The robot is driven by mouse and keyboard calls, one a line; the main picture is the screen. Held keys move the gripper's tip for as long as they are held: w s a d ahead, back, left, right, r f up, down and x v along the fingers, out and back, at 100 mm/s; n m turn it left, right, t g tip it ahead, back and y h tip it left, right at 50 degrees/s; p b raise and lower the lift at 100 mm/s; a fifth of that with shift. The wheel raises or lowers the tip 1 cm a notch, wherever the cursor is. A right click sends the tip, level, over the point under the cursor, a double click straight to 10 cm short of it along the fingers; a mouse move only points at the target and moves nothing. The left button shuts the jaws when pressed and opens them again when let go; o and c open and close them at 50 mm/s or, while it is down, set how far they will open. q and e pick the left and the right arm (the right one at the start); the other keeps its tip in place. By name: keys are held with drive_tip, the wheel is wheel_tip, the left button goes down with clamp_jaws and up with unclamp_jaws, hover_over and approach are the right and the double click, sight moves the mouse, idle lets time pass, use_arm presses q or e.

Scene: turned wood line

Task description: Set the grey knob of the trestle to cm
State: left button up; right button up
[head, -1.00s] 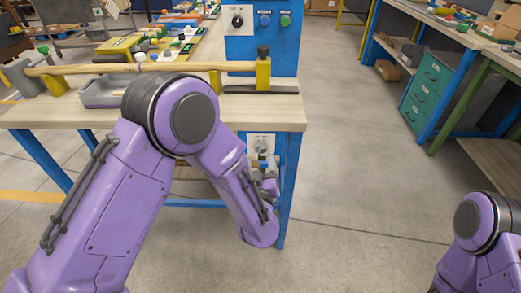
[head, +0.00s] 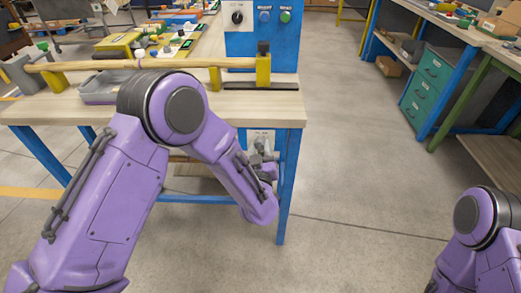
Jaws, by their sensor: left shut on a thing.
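The trestle (head: 265,108) is a pale wood-topped bench with blue legs. A white plate (head: 251,134) is fixed below its front right edge and carries the grey knob (head: 261,143). My left arm reaches down in front of the bench. My left gripper (head: 262,156) is at the plate, shut on the grey knob. The fingers and wrist hide much of the knob and the lower plate, so I cannot read its pointer or the marks. My right gripper is out of the picture; only part of its arm shows at lower right.
A turned wooden rod (head: 110,65) lies across yellow holders on the bench top, above a grey tray (head: 97,92). A blue panel (head: 268,50) with a black knob and two buttons stands behind. Open floor (head: 350,160) lies to the right.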

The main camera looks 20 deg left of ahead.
use_arm(q)
drive_tip(key=n+b, duration=0.1)
drive_tip(key=n, duration=0.3)
drive_tip(key=shift+f+n, duration=0.1)
drive_tip(key=shift+n, duration=0.2)
drive_tip(key=shift+n+b, duration=0.55)
drive_tip(key=shift+n, duration=1.45)
drive_tip(key=o, duration=1)
drive_tip(key=shift+o, duration=0.2)
drive_tip(key=shift+s, duration=0.15)
